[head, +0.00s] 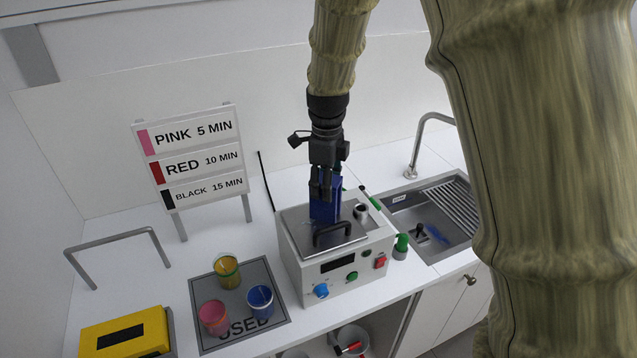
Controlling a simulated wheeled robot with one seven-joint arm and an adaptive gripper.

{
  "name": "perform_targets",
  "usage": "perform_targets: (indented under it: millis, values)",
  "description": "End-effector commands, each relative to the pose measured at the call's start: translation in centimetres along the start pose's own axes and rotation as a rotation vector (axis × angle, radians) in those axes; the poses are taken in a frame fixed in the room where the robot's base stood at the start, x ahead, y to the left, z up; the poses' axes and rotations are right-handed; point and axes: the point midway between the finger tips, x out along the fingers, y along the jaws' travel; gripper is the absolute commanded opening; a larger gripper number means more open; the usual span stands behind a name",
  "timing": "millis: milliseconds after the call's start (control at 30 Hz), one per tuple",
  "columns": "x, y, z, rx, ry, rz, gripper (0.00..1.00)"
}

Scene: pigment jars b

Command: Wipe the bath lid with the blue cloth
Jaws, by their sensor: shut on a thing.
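The bath is a white box with a control panel (344,280) on the counter. Its grey metal lid (296,222) is on top, with a black bar handle (333,232) near the front. My gripper (322,190) points down above the lid and is shut on the blue cloth (324,210). The cloth hangs just behind the handle, at or just above the lid. I cannot tell whether it touches the lid. The gripper hides part of the cloth, and the cloth hides part of the lid.
A grey mat (204,288) marked USED holds orange, pink and blue jars at the left. A yellow device (122,335) is front left. A sign (192,157) stands behind. A sink (435,215) with a tap (415,150) is at the right. A green-capped bottle (401,245) stands beside the bath.

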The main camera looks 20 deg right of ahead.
Motion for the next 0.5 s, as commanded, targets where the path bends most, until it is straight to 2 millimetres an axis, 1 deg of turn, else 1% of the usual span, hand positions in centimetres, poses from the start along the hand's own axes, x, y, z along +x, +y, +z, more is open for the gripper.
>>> perform_targets:
  millis: [33,200,267,300,500]
  values:
    - [-0.2,-0.3,-0.3,0.0,0.0,0.0,0.2]
    - [-0.1,-1.2,-1.1,-0.005,0.0,0.0,0.2]
    - [-0.8,-1.1,-1.0,-0.007,0.001,-0.001,0.2]
    - [-2.2,-1.2,-1.0,-0.007,-0.002,-0.005,0.2]
    - [-3.6,-1.1,-1.0,-0.006,0.0,-0.002,0.2]
